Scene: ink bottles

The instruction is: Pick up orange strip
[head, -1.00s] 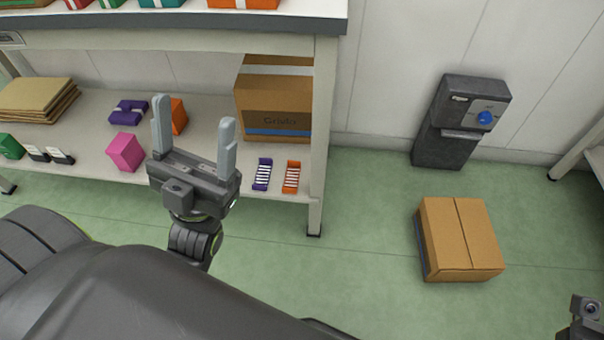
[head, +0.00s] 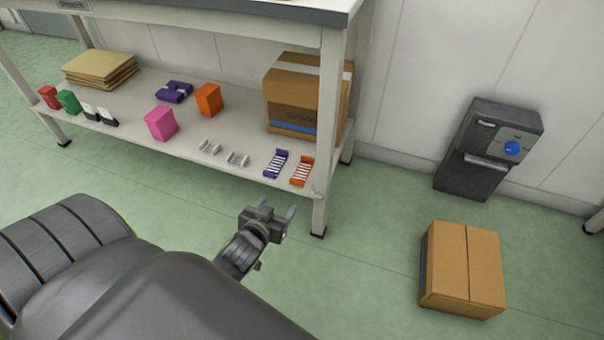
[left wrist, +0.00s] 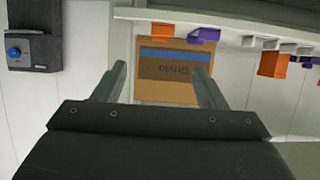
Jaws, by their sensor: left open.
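The orange strip (head: 302,171), a small orange holder with white bars, lies at the right front end of the lower shelf (head: 222,155), close to the table leg. It also shows at the top of the left wrist view (left wrist: 163,31), upside down. My left gripper (head: 278,207) is open and empty, in front of the shelf edge, lower in the picture than the orange strip and apart from it. In the left wrist view its two fingers (left wrist: 160,75) point toward the shelf, with a gap between them. My right gripper is out of view.
A purple strip (head: 276,164) lies just left of the orange one, then two pale holders (head: 237,159). A cardboard box (head: 290,90) stands behind them. The table leg (head: 328,130) is close on the right. A closed box (head: 463,268) sits on the floor.

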